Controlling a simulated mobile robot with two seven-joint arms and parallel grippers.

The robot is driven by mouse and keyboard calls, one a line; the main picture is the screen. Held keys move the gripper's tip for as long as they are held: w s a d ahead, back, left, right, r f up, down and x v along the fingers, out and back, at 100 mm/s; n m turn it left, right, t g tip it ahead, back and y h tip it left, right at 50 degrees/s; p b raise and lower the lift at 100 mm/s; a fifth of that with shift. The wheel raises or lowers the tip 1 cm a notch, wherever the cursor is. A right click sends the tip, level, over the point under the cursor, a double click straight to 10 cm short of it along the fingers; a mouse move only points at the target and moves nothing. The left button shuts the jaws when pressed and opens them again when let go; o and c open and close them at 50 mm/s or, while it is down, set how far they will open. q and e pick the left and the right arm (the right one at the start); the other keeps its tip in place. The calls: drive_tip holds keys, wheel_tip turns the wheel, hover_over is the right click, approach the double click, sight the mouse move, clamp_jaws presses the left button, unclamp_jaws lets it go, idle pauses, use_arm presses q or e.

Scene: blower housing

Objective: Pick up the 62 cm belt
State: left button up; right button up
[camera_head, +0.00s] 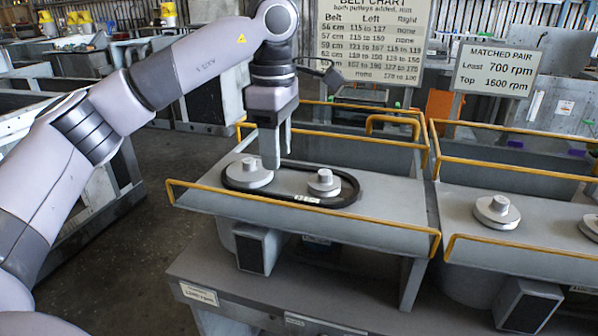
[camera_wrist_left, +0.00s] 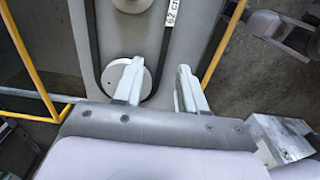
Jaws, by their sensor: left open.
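The 62 cm belt (camera_head: 338,205) is a black loop lying around two grey pulleys, the left pulley (camera_head: 247,176) and the right pulley (camera_head: 324,185), on a grey tray. Its white label reads 62 c in the left wrist view, where the belt (camera_wrist_left: 93,40) runs around a pulley (camera_wrist_left: 118,74). My left gripper (camera_head: 271,163) is open and points down at the far side of the left pulley. In the left wrist view, the labelled strand passes between the fingertips (camera_wrist_left: 160,68) as seen from above. I cannot tell the height gap. My right gripper is out of view.
Yellow rails (camera_head: 300,210) edge the tray. A second tray with pulleys (camera_head: 496,211) stands to the right. A belt chart (camera_head: 370,40) and a matched pair sign (camera_head: 495,70) stand behind. Open floor (camera_head: 120,250) lies to the left.

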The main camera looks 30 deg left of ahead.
sight(275, 199)
use_arm(q)
drive_tip(key=f, duration=0.6)
drive_tip(key=shift+s+a+f+p, duration=0.1)
drive_tip(key=shift+s+f+p, duration=0.3)
clamp_jaws()
